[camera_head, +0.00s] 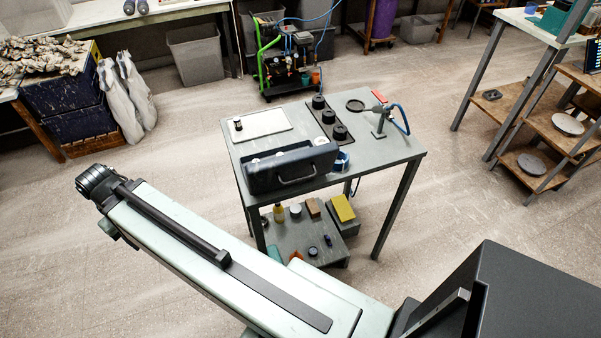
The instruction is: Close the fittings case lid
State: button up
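The fittings case (258,179) is a dark blue-grey box with a carry handle on the side facing me. It stands near the front edge of the grey work table (388,153). Pale round things show above its near panel, so its top looks uncovered. I cannot tell clearly which panel is the lid. My arm reaches from the lower right to the left, in front of the table and apart from the case. It ends in view at a dark round joint. No gripper fingers show.
A pale tray (262,124), a dark strip with several black knobs (327,118) and a stand with a blue hose (381,120) share the tabletop. A lower shelf (285,238) holds small items. Floor left of the table is clear. A wooden shelf unit (540,125) stands right.

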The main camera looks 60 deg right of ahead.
aim_at(262, 177)
jog(key=k, duration=1.6)
jog(key=u, duration=1.4)
jog(key=k, duration=0.5)
jog(key=z, duration=0.25)
jog(key=i, duration=0.5)
